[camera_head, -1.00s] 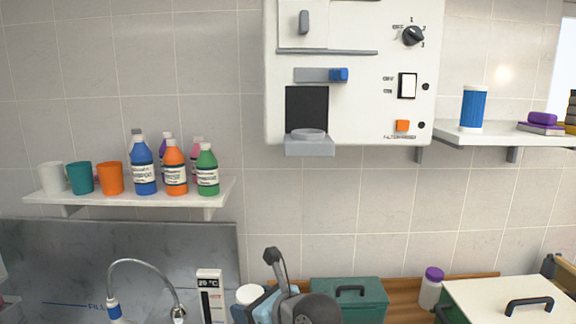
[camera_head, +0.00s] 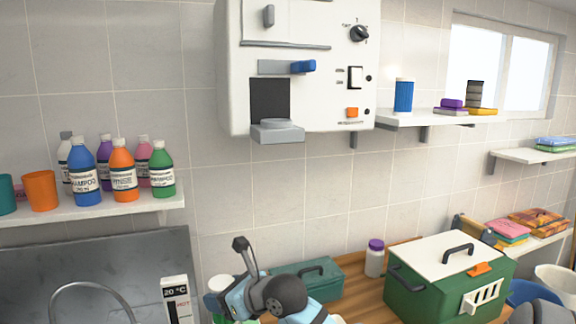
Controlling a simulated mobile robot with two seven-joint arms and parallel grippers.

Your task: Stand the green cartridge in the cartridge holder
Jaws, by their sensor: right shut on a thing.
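My right gripper (camera_head: 232,302) is low in the middle, mostly hidden by its own wrist and the bottom edge. It is shut on what looks like the green cartridge. The cartridge's white round top (camera_head: 219,284) shows left of the wrist, with a bit of green below; the rest is hidden or cut off. A white wall machine (camera_head: 310,75) hangs above. Its dark recess has a grey ledge with a round seat (camera_head: 277,131), apparently the cartridge holder, and looks empty. The held piece is well below it. My left gripper is not in view.
A blue lever (camera_head: 303,67) sits above the recess. A blue cylinder with white ends (camera_head: 403,96) stands on the right shelf (camera_head: 440,119). Bottles crowd the left shelf (camera_head: 100,209). A green box (camera_head: 310,278) and a green-white crate (camera_head: 450,275) stand on the counter.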

